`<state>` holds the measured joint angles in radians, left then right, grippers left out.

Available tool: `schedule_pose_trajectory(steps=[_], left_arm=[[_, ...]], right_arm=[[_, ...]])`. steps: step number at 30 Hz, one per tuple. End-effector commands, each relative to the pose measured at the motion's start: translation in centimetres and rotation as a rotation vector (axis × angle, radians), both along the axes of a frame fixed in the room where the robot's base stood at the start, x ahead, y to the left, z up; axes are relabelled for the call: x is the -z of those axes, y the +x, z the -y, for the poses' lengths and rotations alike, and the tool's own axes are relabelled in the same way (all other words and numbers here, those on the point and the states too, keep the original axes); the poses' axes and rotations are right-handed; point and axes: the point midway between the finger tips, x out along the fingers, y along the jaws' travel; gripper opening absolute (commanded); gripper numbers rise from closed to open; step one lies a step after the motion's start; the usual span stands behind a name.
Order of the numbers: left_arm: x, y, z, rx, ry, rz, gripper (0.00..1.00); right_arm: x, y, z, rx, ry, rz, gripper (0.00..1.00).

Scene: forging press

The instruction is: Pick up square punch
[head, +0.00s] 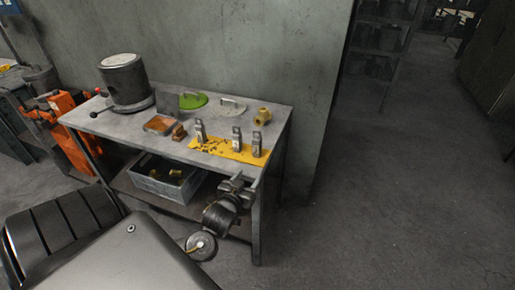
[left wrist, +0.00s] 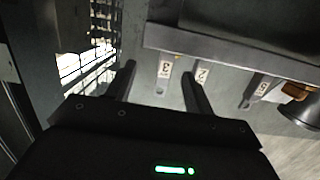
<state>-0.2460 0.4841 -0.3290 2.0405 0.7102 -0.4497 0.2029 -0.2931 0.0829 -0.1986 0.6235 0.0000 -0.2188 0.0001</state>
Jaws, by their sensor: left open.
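Three grey metal punches stand upright along a yellow strip (head: 228,149) at the table's front right: a left one (head: 200,131), a middle one (head: 236,140) and a right one (head: 257,145). In the left wrist view they carry tags that seem to read 3 (left wrist: 164,72), 2 (left wrist: 202,74) and 5 (left wrist: 258,90). I cannot tell which is square. My left gripper (head: 238,181) is open and empty at the table's front right edge, below the strip. In the left wrist view its fingers (left wrist: 158,72) point at the punches, with tag 3 appearing between the tips. My right gripper is out of view.
The grey table (head: 170,108) also holds a dark cylindrical pot (head: 125,82), a green-lidded item (head: 193,100), a brass fitting (head: 263,116) and brown blocks (head: 160,124). A grey crate (head: 165,182) sits on the lower shelf. Floor to the right is clear.

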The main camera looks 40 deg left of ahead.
Motion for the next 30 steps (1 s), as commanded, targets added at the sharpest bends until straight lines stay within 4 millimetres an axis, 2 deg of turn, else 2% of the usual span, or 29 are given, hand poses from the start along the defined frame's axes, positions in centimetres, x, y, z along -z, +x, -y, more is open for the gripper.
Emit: schedule_pose_trajectory(steps=[1,3,6,11,18,21,27,30], left_arm=[[-1.6,0.5,-0.6,-0.008,0.011,0.060,0.53],[-3.3,0.7,-1.3,-0.023,0.017,0.122,0.53],[-4.4,0.9,-1.8,-0.031,0.021,0.165,0.53],[-4.6,1.5,-2.0,-0.032,0.024,0.172,0.53],[-4.7,5.0,-3.2,-0.032,0.026,0.170,0.53],[-4.6,5.9,-3.5,-0.031,0.025,0.169,0.53],[-4.5,6.3,-3.7,-0.031,0.023,0.169,0.53],[-4.8,7.2,-4.1,-0.031,0.025,0.169,0.53]], right_arm=[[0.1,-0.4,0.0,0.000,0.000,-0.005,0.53],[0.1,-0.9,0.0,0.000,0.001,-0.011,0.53],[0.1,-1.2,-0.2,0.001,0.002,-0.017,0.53],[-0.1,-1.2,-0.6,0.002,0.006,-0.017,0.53],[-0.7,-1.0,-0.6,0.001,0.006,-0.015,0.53],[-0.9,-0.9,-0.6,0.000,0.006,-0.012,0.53],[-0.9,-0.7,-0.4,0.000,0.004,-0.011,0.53],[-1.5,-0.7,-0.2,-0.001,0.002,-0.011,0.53]])
